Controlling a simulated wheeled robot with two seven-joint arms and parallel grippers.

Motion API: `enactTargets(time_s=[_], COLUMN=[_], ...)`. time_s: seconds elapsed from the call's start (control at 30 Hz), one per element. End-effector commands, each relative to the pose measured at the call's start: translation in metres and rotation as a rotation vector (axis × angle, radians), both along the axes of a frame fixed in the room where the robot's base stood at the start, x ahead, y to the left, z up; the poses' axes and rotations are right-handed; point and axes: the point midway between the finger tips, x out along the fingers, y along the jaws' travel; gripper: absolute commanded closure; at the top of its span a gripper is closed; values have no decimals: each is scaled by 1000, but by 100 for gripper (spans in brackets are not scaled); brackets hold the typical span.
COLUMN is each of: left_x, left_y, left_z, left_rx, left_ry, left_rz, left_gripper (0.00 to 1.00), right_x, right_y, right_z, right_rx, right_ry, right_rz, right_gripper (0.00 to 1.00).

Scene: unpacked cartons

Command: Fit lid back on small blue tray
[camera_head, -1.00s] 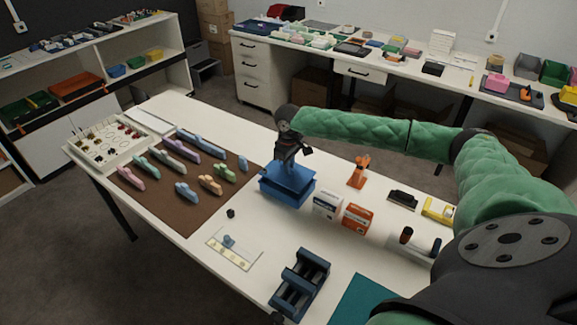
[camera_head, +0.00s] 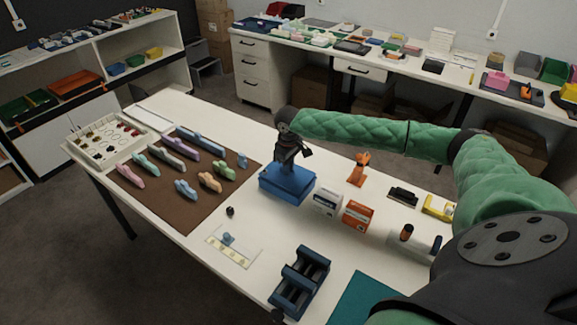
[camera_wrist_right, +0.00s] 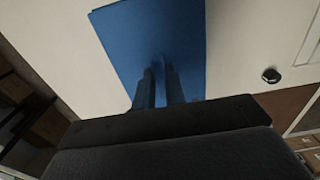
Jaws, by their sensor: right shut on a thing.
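The small blue tray (camera_head: 284,193) stands on the white table near its middle. Its blue lid (camera_head: 300,178) lies over the tray's top, with no clear gap between them in the head view. My right gripper (camera_head: 287,163) points down at the lid from above and is shut on it. In the right wrist view the lid (camera_wrist_right: 150,35) fills the upper middle, and the fingers of my right gripper (camera_wrist_right: 160,82) reach its surface. The exact grip point is dark and hard to see. My left gripper is not in view.
White and orange boxes (camera_head: 357,215) stand right of the tray. A brown mat (camera_head: 215,206) with several coloured pieces lies left. A small black knob (camera_head: 230,211) and a dark blue holder (camera_head: 302,280) are in front. An orange clamp-like object (camera_head: 359,168) stands behind.

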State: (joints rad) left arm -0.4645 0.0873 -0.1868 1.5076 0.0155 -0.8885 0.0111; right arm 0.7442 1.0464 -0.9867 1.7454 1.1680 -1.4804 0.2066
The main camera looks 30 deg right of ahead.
Motion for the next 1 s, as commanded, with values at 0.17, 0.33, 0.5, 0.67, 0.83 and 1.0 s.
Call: enactTargets(time_s=[0.17,0.33,0.5,0.67,0.83,1.0], left_x=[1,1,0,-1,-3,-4], left_y=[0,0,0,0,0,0], left_z=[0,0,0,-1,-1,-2], left_rx=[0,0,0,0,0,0], left_ry=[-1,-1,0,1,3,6], left_rz=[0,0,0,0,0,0], left_gripper=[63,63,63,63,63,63], right_x=[0,0,0,0,0,0], right_y=[0,0,0,0,0,0], right_z=[-4,-8,-12,-12,-12,-11], right_rx=[0,0,0,0,0,0], right_ry=[0,-1,-1,-1,-1,-1], right_rz=[0,-1,-1,0,0,0], right_gripper=[100,100,100,63,63,63])
